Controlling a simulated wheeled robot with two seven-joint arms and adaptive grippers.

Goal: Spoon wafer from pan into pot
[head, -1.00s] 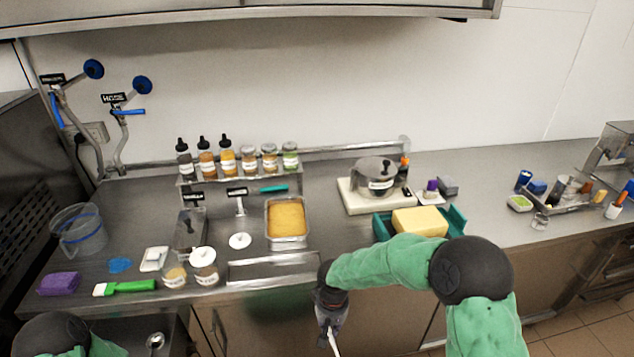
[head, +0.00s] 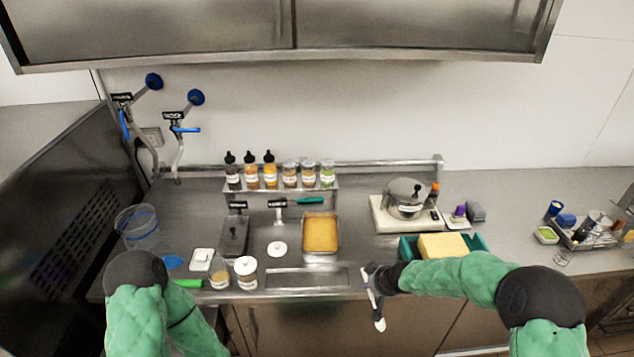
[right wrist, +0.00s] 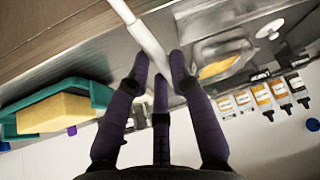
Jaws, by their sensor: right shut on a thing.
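The pan (head: 320,256) is a rectangular metal tray of golden-brown wafer (head: 320,232) in the middle of the counter. It shows in the right wrist view (right wrist: 225,50) too. A metal pot (head: 406,200) with a lid stands on a white base at the back right. My right gripper (head: 372,282) is in front of the counter edge, right of the pan and lower. It is shut on a white-handled spoon (right wrist: 150,42), whose pale end (head: 380,324) hangs down. My left arm comes in at lower left, with its gripper hidden.
A green tray (head: 478,242) with a yellow block (head: 443,245) sits by the right arm. Several bottles and jars line a back rack (head: 285,187). A recessed metal strip (head: 307,279) lies before the pan.

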